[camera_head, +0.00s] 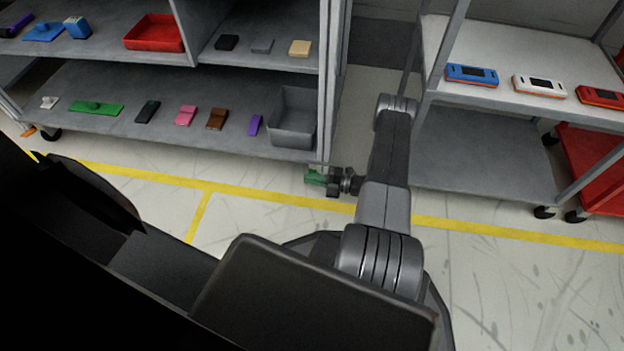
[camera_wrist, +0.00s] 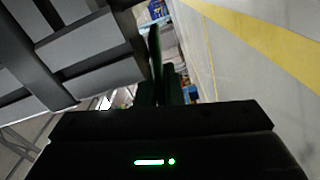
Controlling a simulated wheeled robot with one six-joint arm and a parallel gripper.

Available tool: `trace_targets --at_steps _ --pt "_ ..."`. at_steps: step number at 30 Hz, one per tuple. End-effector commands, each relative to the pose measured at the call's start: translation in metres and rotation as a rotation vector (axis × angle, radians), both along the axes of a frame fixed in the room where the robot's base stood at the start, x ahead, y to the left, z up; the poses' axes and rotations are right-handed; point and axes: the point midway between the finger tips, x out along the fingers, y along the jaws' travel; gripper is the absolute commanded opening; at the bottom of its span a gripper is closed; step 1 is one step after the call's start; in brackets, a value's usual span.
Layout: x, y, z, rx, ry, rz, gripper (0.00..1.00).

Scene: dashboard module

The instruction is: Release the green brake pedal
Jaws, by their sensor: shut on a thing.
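My gripper (camera_head: 329,179) is shut on the green brake pedal (camera_head: 315,177) and holds it out to the left of my forearm, in front of the grey shelf unit's right end. In the head view the pedal is small, and the fingers hide part of it. In the wrist view the pedal (camera_wrist: 155,60) shows as a dark green upright shape beyond the gripper body, poorly lit. It appears clear of the shelf and of other things.
The grey shelf unit (camera_head: 190,139) stands at the left. Its lower shelf holds a flat green piece (camera_head: 97,108), several small coloured parts and a grey bin (camera_head: 292,117). A red tray (camera_head: 154,32) is above. A cart (camera_head: 480,170) stands at right. The floor between is clear.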

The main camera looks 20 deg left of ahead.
Motion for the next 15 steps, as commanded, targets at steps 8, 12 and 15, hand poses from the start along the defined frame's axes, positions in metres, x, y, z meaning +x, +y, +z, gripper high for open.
trace_targets --at_steps 8,12,15 --pt "0.0005 -0.0001 0.0003 0.001 0.0 -0.001 0.29" --pt "0.0004 0.0 0.0002 0.001 -0.001 -0.001 0.29" --pt "0.0003 -0.0001 0.0002 0.001 -0.001 -0.001 0.29"
